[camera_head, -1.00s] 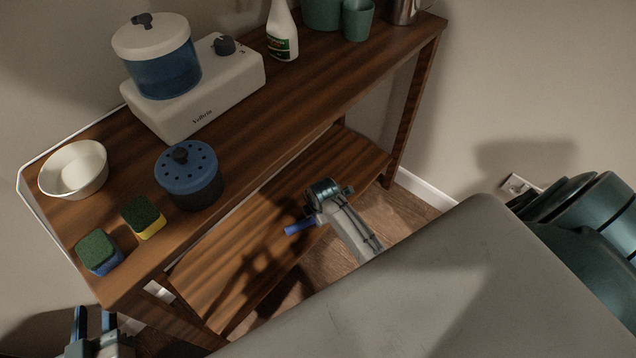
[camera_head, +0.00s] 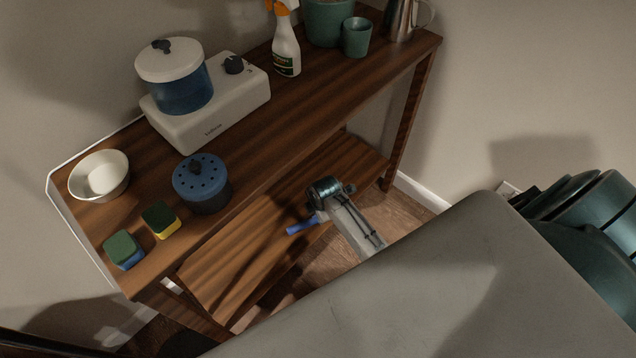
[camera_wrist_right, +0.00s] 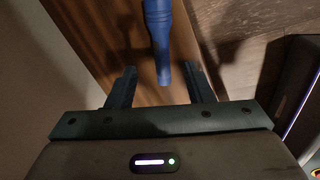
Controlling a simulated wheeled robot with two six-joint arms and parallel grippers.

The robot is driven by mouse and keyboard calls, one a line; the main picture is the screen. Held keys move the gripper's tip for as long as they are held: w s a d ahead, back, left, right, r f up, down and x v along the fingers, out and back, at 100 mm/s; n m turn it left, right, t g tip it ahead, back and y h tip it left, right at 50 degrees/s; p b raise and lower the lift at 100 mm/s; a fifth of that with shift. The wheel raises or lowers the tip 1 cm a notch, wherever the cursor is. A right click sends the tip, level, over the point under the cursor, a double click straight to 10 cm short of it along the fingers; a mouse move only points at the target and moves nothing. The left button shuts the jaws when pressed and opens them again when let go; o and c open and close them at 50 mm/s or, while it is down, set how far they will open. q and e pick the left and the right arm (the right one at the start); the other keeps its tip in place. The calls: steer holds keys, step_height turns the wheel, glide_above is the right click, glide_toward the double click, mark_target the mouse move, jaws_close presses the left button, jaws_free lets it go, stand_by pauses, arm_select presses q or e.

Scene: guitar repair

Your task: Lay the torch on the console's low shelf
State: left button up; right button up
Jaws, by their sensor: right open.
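The blue torch (camera_head: 302,227) is at the console's low shelf (camera_head: 225,280), near its front edge, and appears to lie on the boards. My right gripper (camera_head: 318,216) is at the torch's right end, seen from above. In the right wrist view the torch (camera_wrist_right: 161,35) reaches down between the two fingers of my open right gripper (camera_wrist_right: 159,70), with gaps on both sides. The torch's far end is cut off by that view's top edge. My left gripper is out of view.
The console's top (camera_head: 270,130) overhangs the low shelf. It carries a white hob unit (camera_head: 215,112) with a pot, a blue lidded pot (camera_head: 203,185), a bowl (camera_head: 100,176), two sponges, a spray bottle (camera_head: 286,52) and green cups. The low shelf is otherwise clear.

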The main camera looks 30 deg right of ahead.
steer(key=s+a+r+m+t, duration=0.2)
steer(key=s+r+m, duration=1.4)
steer(key=s+r, duration=0.7)
steer(key=shift+s+a, duration=0.3)
steer(key=shift+s, duration=0.4)
